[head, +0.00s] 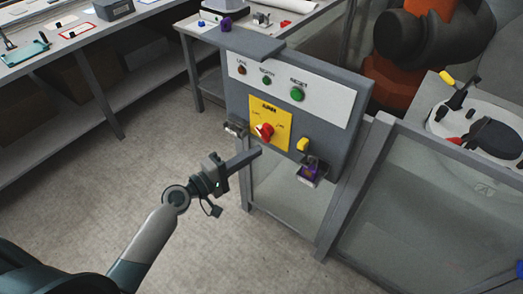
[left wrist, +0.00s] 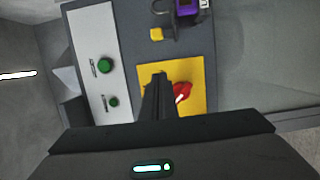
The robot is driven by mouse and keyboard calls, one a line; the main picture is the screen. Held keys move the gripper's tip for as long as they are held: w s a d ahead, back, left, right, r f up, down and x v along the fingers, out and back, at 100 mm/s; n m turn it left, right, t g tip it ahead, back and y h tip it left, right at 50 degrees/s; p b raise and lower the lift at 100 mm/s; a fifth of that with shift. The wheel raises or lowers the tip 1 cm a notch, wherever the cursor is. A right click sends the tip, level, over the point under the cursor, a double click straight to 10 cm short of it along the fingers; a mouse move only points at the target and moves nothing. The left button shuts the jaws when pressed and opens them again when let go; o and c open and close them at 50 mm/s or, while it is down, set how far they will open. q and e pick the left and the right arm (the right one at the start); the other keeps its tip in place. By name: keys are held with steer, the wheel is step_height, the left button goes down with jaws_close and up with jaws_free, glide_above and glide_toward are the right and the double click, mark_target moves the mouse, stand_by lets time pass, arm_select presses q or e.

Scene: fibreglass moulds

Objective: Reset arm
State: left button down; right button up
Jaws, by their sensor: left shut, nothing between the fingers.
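A grey control box (head: 235,95) is fixed to the fence post. Its white strip holds a small red lamp, a green button and a larger green button labelled RESET (head: 297,94). Below is a yellow plate (head: 283,116) with a red rotary switch (head: 264,131). My left gripper (head: 258,152) is shut and empty, just below and in front of the yellow plate in the head view. In the left wrist view its closed fingers (left wrist: 160,80) overlap the yellow plate (left wrist: 190,73) beside the red switch (left wrist: 183,91). Contact cannot be told. My right gripper is out of view.
A purple padlock (head: 309,170) hangs at the box's lower right, below a yellow knob (head: 302,144). A clear-panelled fence (head: 420,190) stands right, with an orange robot arm (head: 395,85) behind. Workbenches (head: 75,52) stand at the back left. The floor at left is clear.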

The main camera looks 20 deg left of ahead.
arm_select(q)
steer(key=shift+s+a, duration=0.25)
steer(key=shift+s, duration=0.15)
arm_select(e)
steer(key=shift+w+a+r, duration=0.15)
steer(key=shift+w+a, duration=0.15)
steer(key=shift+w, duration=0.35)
